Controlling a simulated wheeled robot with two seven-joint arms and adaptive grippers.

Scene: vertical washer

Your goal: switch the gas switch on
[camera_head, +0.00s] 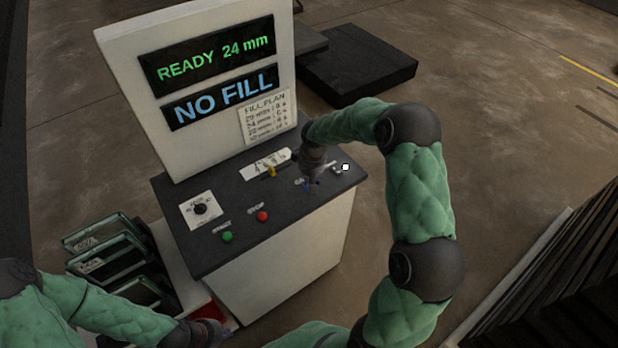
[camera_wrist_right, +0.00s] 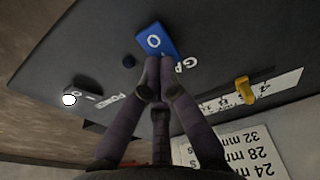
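The gas switch is a blue rocker (camera_wrist_right: 155,42) with a white "O" on its visible end. The "GA" of its label shows beside it in the right wrist view, the rest hidden by my fingers. My right gripper (camera_wrist_right: 158,72) has its fingertips together at the near end of the blue rocker, touching or just above it; I cannot tell which. In the head view my right gripper (camera_head: 312,184) points down over the panel's right part and mostly hides the switch. My left gripper (camera_head: 208,335) is low in the head view, away from the panel, its fingers unclear.
A power switch (camera_wrist_right: 82,98) with a white end stands near the gas switch. A yellow lever (camera_head: 271,170), a round dial (camera_head: 200,209), a green button (camera_head: 227,237) and a red button (camera_head: 262,216) are on the same dark panel (camera_head: 225,265). The display (camera_head: 206,65) reads "READY 24 mm".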

